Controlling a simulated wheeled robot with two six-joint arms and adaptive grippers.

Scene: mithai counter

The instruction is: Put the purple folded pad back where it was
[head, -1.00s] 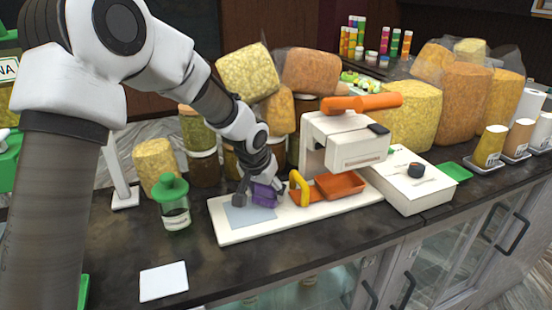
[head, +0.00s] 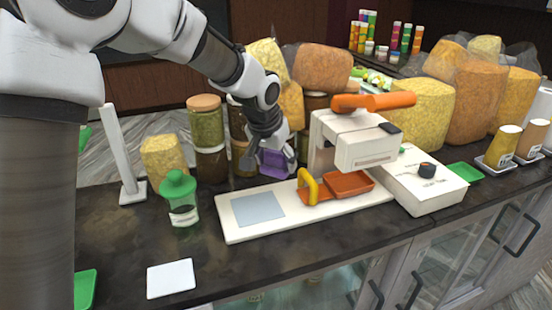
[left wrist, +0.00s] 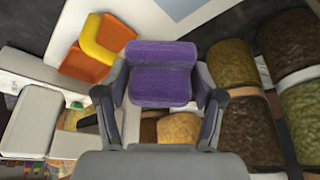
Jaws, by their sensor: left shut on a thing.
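The purple folded pad (head: 279,162) is between the fingers of my left gripper (head: 266,157). It is held up beyond the back edge of the white board (head: 285,218), in front of the jars. In the left wrist view the purple pad (left wrist: 162,72) sits level between both fingers of my left gripper (left wrist: 160,82), which is shut on it. The pale blue-grey square (head: 258,208) on the left part of the board is bare. My right gripper is not in view.
An orange tray with a yellow handle (head: 309,188) sits on the board beside a white press with an orange lever (head: 372,102). A green-lidded jar (head: 181,200) stands left of the board. A white card (head: 171,278) lies in front. Stacked jars (head: 208,150) stand close behind.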

